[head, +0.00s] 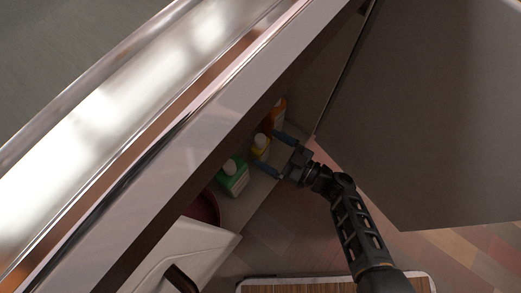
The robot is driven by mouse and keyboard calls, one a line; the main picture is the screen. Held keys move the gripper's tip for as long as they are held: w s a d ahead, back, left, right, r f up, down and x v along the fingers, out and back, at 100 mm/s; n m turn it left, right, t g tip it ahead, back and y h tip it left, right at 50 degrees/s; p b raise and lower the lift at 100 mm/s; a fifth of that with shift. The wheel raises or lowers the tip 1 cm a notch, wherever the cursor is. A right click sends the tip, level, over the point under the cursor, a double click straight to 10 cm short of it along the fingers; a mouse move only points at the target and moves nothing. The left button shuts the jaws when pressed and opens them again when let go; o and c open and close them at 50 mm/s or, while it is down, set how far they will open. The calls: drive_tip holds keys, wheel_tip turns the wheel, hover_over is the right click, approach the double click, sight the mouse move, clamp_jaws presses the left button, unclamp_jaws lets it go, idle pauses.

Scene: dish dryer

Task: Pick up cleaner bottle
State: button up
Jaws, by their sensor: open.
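Inside an open low cabinet, several bottles stand on the cabinet floor. I cannot tell which one is the cleaner bottle. My gripper (271,155) is open, with its two dark fingers reaching into the cabinet on either side of the yellow bottle's near side. I cannot tell whether they touch it.
An open grey door (430,110) stands to the right of my arm. A dark red round item (203,206) sits left of the green bottle. A white panel with a dark handle (185,255) is at lower left. The counter edge (190,130) overhangs the cabinet. A mat (300,285) lies on the floor.

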drive_tip(key=shift+x, duration=1.75)
drive_tip(key=shift+r, duration=0.1)
drive_tip(key=c, duration=1.8)
